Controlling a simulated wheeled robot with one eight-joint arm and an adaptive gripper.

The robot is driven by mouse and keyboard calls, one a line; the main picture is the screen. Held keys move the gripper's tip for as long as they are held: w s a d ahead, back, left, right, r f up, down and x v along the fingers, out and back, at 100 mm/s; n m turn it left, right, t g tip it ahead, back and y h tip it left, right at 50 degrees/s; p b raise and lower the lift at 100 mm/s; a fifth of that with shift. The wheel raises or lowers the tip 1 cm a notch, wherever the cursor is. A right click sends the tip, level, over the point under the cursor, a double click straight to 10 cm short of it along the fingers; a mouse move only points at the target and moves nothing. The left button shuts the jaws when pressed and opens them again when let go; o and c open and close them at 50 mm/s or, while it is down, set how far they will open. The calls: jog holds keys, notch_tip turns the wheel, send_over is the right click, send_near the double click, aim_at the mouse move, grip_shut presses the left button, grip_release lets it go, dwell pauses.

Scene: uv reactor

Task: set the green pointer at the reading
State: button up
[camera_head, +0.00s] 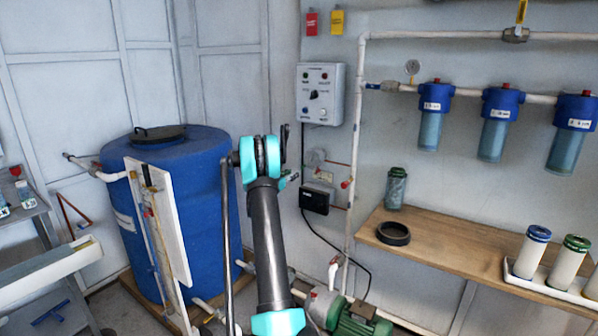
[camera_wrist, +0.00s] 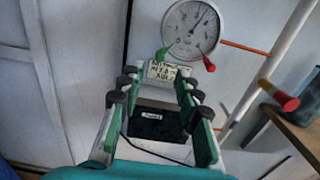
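A round white gauge (camera_wrist: 196,26) with a dark needle is on the wall, at the top of the wrist view. The needle points up and right. A green pointer (camera_wrist: 162,54) sits at the gauge's lower left edge and a red one (camera_wrist: 209,64) at its lower right. A label (camera_wrist: 170,72) hangs below the dial. My gripper (camera_wrist: 157,82) is open and empty, its fingers apart and facing the wall below the gauge. No contact with the green pointer shows. In the head view my arm hides most of the gripper, and the green pointer cannot be made out.
A black box (camera_wrist: 152,119) is on the wall below the gauge. A red-ended pipe fitting (camera_wrist: 285,101) sticks out at right. In the head view, a control box (camera_head: 320,93) is above, a blue tank (camera_head: 190,200) left and a wooden bench (camera_head: 440,250) right.

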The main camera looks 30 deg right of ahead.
aim_at(302, 168)
jog(key=x, duration=0.6)
jog(key=shift+w+d, duration=0.15)
jog(key=shift+d, duration=0.1)
jog(key=shift+c, duration=0.5)
grip_shut()
